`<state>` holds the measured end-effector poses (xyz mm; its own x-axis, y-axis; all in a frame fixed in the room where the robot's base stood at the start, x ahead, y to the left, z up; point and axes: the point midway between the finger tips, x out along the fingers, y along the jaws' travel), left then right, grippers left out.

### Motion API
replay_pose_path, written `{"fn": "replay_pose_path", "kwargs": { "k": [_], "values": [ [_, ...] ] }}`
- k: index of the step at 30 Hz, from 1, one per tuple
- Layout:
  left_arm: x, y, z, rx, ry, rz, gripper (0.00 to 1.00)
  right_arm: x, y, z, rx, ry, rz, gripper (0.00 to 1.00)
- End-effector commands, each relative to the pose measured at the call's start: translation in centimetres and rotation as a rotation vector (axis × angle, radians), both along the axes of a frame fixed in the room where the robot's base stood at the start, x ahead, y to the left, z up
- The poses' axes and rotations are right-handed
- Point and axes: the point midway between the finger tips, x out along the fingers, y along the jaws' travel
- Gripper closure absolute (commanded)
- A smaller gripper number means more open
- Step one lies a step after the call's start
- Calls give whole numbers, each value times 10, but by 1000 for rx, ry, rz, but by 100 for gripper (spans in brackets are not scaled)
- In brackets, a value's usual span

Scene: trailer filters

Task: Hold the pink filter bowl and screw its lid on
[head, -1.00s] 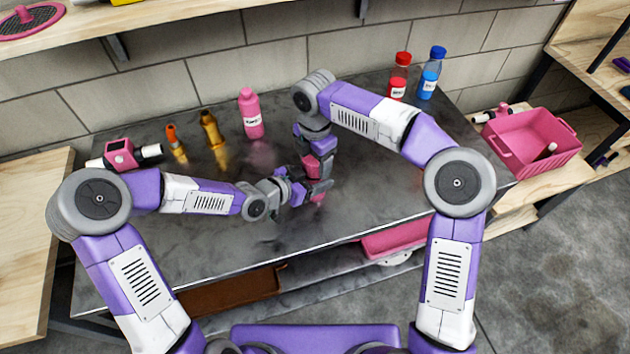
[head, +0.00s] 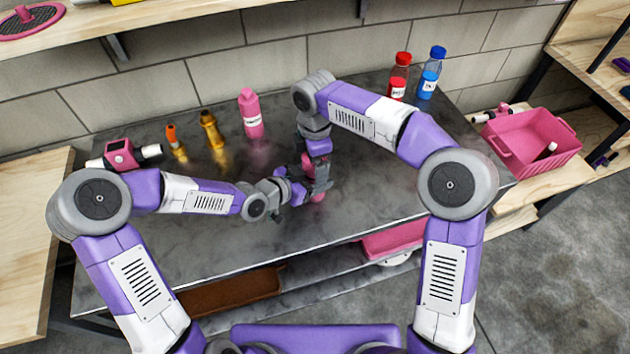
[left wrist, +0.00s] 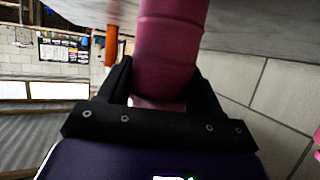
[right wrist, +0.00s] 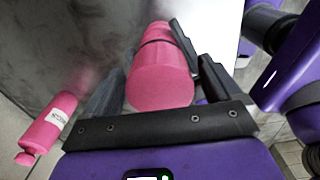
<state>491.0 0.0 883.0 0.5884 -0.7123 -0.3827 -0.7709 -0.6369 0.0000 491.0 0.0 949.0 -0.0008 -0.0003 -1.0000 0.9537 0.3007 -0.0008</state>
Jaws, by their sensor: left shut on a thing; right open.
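The pink filter bowl (head: 317,197) stands upright above the table's middle, mostly hidden by my grippers in the head view. My left gripper (head: 306,188) is shut on it from the left; the left wrist view shows the bowl (left wrist: 168,45) between its fingers (left wrist: 162,78). The pink lid (head: 307,161) sits on top of the bowl. In the right wrist view the lid's round end (right wrist: 160,88) faces me, with a dark seam between it and the bowl. My right gripper (head: 318,172) points down over the lid, open, its fingers (right wrist: 160,76) apart on either side.
A red bottle (head: 398,78) and a blue bottle (head: 430,75) stand at the back right. A pink crate (head: 530,140) is at the right. The table's front is clear.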

Motion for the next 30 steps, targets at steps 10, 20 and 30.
{"fn": "replay_pose_path", "kwargs": {
  "k": [10,20,30],
  "values": [
    [0,0,0,-1,-1,0,100,1,1,29,2,-4,-1,9],
    [0,0,0,-1,-1,0,100,0,0,45,0,-1,1,9],
    [0,0,0,-1,-1,0,100,1,0,55,0,-2,103,13]
  ]
}}
